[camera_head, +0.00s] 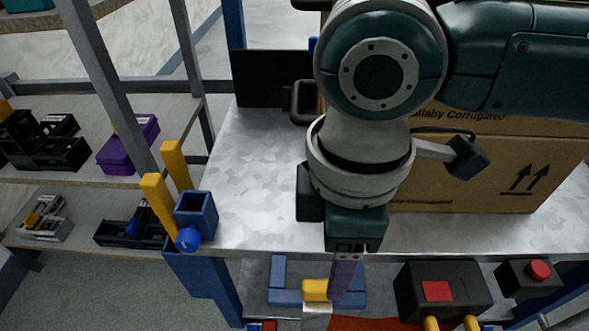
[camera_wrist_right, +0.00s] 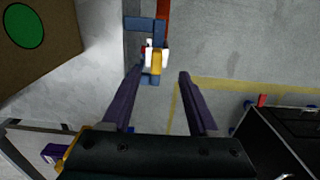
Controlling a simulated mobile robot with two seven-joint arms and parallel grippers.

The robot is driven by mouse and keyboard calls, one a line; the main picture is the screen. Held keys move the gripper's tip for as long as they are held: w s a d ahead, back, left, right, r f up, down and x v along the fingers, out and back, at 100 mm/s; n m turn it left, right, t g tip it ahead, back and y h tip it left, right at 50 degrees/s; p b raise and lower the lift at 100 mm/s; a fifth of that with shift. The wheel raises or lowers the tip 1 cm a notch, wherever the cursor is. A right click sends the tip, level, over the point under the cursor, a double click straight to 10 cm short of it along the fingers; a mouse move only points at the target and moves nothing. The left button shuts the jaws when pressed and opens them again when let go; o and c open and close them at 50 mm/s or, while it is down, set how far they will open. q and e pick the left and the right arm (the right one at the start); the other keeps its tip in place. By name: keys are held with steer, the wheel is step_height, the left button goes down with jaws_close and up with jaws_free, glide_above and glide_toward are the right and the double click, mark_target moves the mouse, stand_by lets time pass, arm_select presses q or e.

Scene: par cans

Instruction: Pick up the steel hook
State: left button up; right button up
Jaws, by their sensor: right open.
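A small pale grey-white piece with a yellow part (camera_wrist_right: 157,63), apparently the steel hook, sits at a blue bracket (camera_wrist_right: 147,25) in the right wrist view. My left gripper is out of view.
A cardboard box (camera_head: 490,175) stands on the metal table (camera_head: 245,215) behind my right arm. A black box with a red square (camera_head: 436,291) and a red button box (camera_head: 538,270) are right of the gripper. A blue holder (camera_head: 196,215) is at the table's left corner.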

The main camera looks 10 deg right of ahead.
mark_target(319, 285)
steer(key=f+b, duration=0.1)
steer(key=f, duration=0.2)
steer(key=f+b, duration=0.2)
steer(key=f, duration=0.1)
steer(key=a+f+b, duration=0.1)
steer(key=f, duration=0.1)
steer(key=shift+w+f+b, duration=0.3)
steer(key=shift+w+f, duration=0.1)
steer(key=shift+f, duration=0.25)
steer(key=c, duration=0.5)
jaws_close()
steer(key=shift+r, duration=0.1)
